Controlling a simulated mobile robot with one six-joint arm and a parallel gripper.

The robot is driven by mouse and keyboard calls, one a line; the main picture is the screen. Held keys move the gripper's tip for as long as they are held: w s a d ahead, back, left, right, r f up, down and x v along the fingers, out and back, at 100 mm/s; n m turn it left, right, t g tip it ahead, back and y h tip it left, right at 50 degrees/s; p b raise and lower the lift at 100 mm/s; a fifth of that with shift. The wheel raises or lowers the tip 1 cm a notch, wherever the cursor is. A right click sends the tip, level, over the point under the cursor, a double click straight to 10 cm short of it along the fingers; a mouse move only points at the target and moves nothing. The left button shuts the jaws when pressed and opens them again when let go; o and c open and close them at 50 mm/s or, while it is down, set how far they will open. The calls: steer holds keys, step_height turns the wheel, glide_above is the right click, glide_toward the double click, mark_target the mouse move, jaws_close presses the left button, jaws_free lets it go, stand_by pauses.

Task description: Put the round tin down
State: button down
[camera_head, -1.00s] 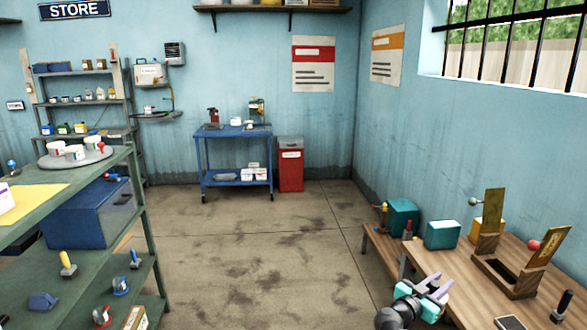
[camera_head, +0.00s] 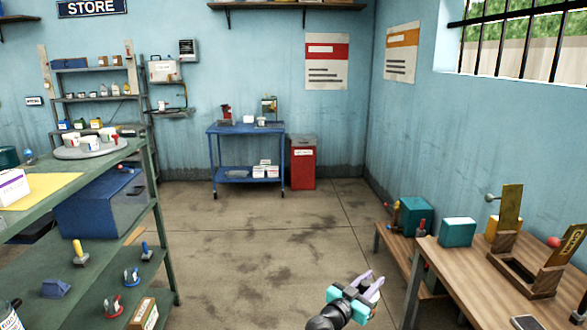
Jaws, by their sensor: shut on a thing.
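My gripper (camera_head: 371,283) is low in the view, right of centre, with pale lilac fingers and a teal body, in front of the open floor and left of the wooden bench (camera_head: 445,268). It is shut on a small dark thing (camera_head: 364,287), which I take to be the round tin. Most of that thing is hidden between the fingers, so its shape and any label cannot be made out. It is held in the air, apart from the bench and the shelves.
A green shelf unit (camera_head: 152,215) with tools and a blue box stands at left, with a grey round tray (camera_head: 60,154) of pots on top. A blue trolley (camera_head: 243,130) and red bin (camera_head: 302,170) stand at the back. The floor (camera_head: 245,235) between is clear.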

steer(key=s+a+f+m+g+h+b, duration=0.1)
steer(key=s+a, duration=0.4)
steer(key=a, duration=0.1)
steer(key=shift+a+f+g+h, duration=0.2)
steer(key=shift+a+g+h, duration=0.05)
steer(key=shift+g+h, duration=0.15)
steer(key=shift+d, duration=0.15)
stand_by(0.7)
